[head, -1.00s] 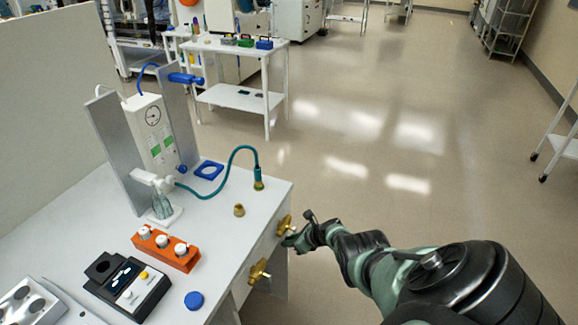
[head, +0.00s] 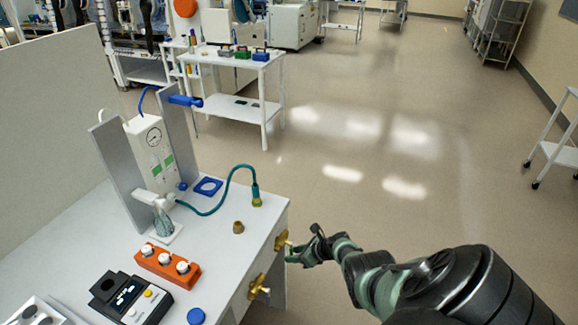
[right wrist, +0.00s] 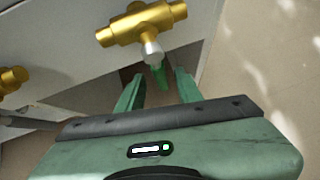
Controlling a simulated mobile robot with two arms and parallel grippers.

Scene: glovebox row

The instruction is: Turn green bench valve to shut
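Two brass valves are on the bench's right side, the far one (head: 281,241) and the near one (head: 258,287). In the right wrist view, the far brass valve (right wrist: 143,23) has a pale stem and a short green handle (right wrist: 160,76) pointing toward my gripper. My right gripper (head: 292,251) is at this valve. In the right wrist view, the right gripper (right wrist: 159,80) has its two green fingers apart, one on each side of the green handle. A gap shows on both sides, so it does not appear clamped. My left gripper is not in view.
The white bench (head: 225,262) carries an orange block with white knobs (head: 167,262), a black device (head: 130,297), a blue cap (head: 196,316) and a teal hose (head: 229,183). Another table (head: 238,102) stands behind. The floor (head: 400,200) to the right is clear.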

